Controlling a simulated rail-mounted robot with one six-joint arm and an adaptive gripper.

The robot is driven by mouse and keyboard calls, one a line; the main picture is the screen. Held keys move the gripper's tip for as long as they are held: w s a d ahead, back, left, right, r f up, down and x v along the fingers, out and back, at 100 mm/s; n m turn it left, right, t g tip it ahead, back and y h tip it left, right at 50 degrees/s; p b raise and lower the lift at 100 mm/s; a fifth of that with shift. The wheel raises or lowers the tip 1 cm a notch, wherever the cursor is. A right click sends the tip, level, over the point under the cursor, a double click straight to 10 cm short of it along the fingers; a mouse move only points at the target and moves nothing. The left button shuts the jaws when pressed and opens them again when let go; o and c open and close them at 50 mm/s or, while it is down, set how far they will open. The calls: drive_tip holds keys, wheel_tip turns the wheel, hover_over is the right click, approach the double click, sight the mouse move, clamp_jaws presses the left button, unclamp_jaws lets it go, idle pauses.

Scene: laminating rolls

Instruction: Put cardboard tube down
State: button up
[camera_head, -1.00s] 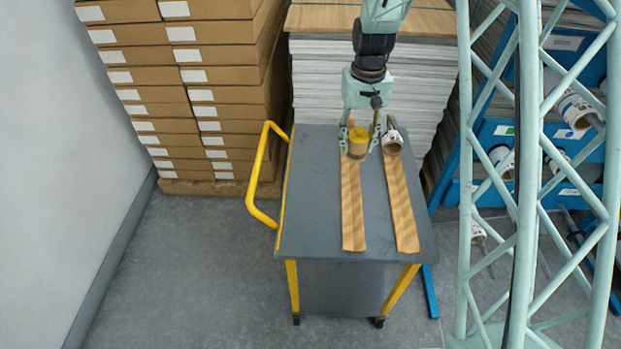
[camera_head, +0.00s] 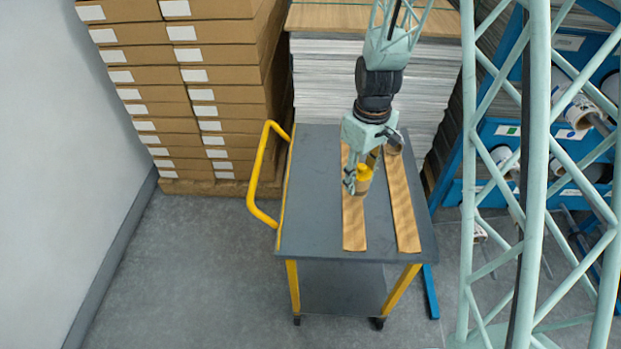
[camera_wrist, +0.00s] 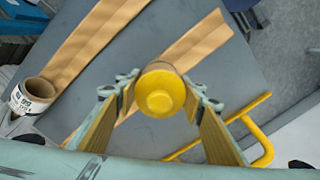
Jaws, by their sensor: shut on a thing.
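The cardboard tube (camera_head: 362,187) is short and tan, with a yellow plug on its upper end. It is upright between the fingers of my gripper (camera_head: 362,177), over the left brown strip (camera_head: 354,222) on the grey cart (camera_head: 318,190). My gripper is shut on the tube. The wrist view looks down on the yellow plug (camera_wrist: 160,91), with a finger on each side. I cannot tell whether the tube's lower end touches the strip.
A white-labelled roll (camera_wrist: 33,95) stands or lies at the far end of the right brown strip (camera_head: 400,205). The cart has a yellow handle (camera_head: 262,170) on its left. Stacked boxes (camera_head: 185,100) stand behind left, blue shelves (camera_head: 500,135) right. The cart's left half is clear.

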drive_tip(key=s+n, duration=0.1)
drive_tip(key=s, duration=0.2)
drive_tip(key=s+f+n, duration=0.1)
drive_tip(key=s+n, duration=0.1)
drive_tip(key=s, duration=0.1)
drive_tip(key=s+n, duration=0.2)
drive_tip(key=s, duration=0.1)
drive_tip(key=shift+a+f, duration=0.35)
drive_tip(key=shift+f, duration=0.05)
approach(308, 216)
drive_tip(key=shift+s+d+f+b, duration=0.15)
drive_tip(key=shift+d+f+b, duration=0.25)
drive_tip(key=shift+d, duration=0.2)
drive_tip(key=shift+a, duration=0.15)
idle(0.3)
drive_tip(key=shift+a, duration=0.25)
drive_tip(key=shift+w+a+f, duration=0.15)
drive_tip(key=shift+w+a, duration=0.05)
drive_tip(key=shift+a, duration=0.1)
drive_tip(key=shift+f+b, duration=0.4)
drive_tip(key=shift+f, duration=1.2)
drive_tip(key=shift+f, duration=0.1)
